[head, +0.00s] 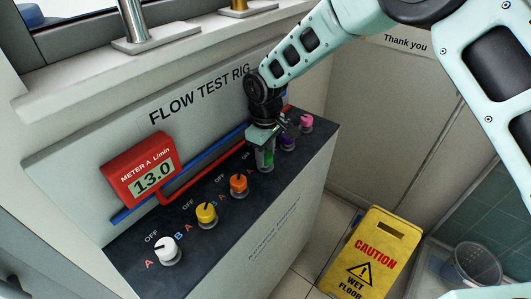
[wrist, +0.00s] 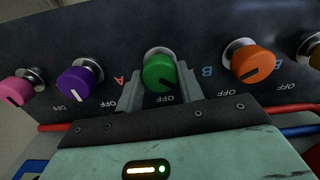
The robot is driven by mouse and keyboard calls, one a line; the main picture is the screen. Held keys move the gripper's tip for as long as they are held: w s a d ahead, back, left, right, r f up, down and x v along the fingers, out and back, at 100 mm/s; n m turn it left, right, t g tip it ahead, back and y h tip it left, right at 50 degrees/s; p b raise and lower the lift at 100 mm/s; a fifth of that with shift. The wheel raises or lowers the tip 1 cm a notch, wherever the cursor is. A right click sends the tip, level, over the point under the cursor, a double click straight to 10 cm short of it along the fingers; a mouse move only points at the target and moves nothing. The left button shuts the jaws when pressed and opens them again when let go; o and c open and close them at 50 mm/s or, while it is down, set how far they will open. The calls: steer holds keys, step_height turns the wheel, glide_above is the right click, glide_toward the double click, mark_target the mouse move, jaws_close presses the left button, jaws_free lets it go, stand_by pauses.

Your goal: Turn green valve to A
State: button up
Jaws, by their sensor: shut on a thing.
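The green valve (wrist: 159,72) is a round knob on the dark sloping top of the flow test rig. In the wrist view its dark pointer line points towards the OFF mark, with a red A on its left and a blue B on its right. My gripper (wrist: 160,92) has one finger on each side of the green knob and is shut on it. In the head view my gripper (head: 264,150) comes down over the green valve (head: 265,160) and hides part of it. The red meter A (head: 140,169) reads 13.0 L/min.
An orange knob (head: 239,184) stands beside the green one, then a yellow knob (head: 206,213) and a white knob (head: 166,249). A purple knob (head: 288,143) and a pink knob (head: 306,123) stand on the other side. A yellow caution sign (head: 371,250) stands on the floor.

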mark_target(266, 155)
steer(key=shift+n, duration=0.8)
steer(key=shift+r, duration=0.1)
steer(key=o, duration=1)
step_height(266, 155, up, 17)
steer(key=b, duration=0.3)
steer(key=shift+r, duration=0.15)
